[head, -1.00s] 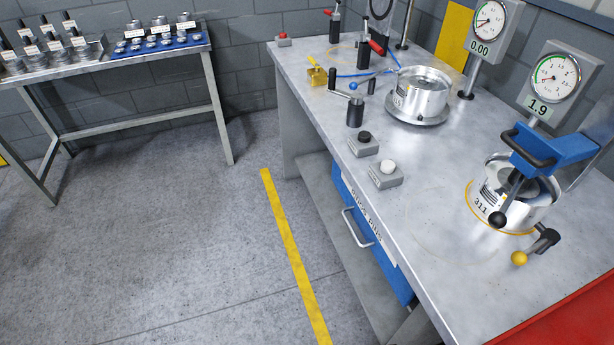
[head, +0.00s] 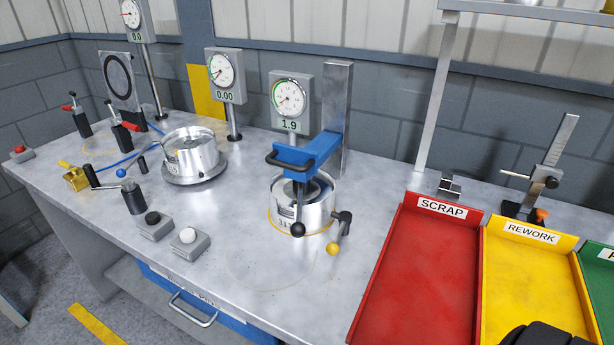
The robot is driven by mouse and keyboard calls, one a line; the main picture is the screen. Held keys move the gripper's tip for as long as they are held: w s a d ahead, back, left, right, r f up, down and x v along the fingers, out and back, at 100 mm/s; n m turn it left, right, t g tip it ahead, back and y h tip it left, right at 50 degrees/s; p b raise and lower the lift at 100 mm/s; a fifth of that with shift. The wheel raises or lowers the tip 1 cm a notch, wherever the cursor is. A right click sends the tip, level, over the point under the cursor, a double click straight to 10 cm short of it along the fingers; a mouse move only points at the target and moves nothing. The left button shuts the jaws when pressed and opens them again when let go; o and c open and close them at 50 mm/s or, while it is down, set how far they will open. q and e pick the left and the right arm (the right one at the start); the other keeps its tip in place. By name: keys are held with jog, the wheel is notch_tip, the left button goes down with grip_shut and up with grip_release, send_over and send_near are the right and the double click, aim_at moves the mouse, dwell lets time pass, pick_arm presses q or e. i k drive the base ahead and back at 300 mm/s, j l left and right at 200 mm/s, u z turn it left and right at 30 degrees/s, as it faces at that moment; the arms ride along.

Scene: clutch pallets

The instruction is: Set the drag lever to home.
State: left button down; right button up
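A blue press arm (head: 312,153) on a grey column reaches over a silver drum (head: 303,205) marked 31, its last digit hidden. A lever with a black ball knob (head: 298,229) hangs down in front of this drum. A second lever with a yellow ball knob (head: 333,249) points down from a black pivot (head: 343,218) at the drum's right. No label tells me which is the drag lever. The dial gauge (head: 291,98) behind reads 1.9. A black rounded part, possibly of my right gripper, shows at the bottom right edge; its fingers are hidden. My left gripper is not in view.
A red scrap tray (head: 410,290) and yellow rework tray (head: 525,290) lie at right. Bench space in front of the press is clear.

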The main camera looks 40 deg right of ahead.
aim_at(297, 229)
jog(key=z, duration=1.2)
